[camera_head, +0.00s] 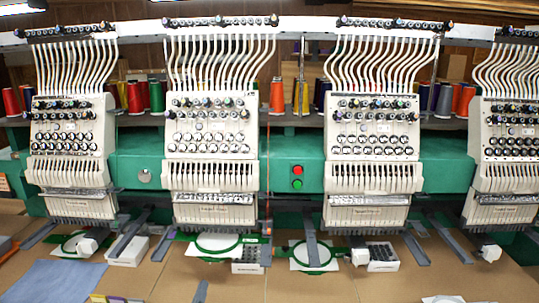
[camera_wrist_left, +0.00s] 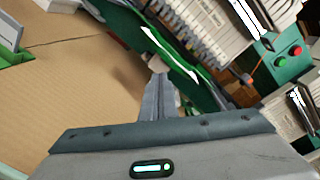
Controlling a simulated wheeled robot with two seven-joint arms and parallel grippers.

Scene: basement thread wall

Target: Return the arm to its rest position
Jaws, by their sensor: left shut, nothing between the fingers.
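My left gripper (camera_head: 201,291) shows only as a narrow grey tip at the bottom edge of the head view, over the brown table. In the left wrist view its fingers (camera_wrist_left: 160,85) are together, with nothing between them. They point toward a green hoop frame with white fabric below a white machine head (camera_wrist_left: 205,30). In the head view this hoop (camera_head: 216,243) lies beyond the gripper tip, apart from it. My right gripper is not in view.
White multi-needle heads (camera_head: 210,140) stand in a row on a green beam (camera_head: 290,160) with red and green buttons. Grey bars jut out below. Small white boxes (camera_head: 250,257) and a blue cloth (camera_head: 55,281) lie on the table. Brown table (camera_head: 265,285) is bare near the gripper.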

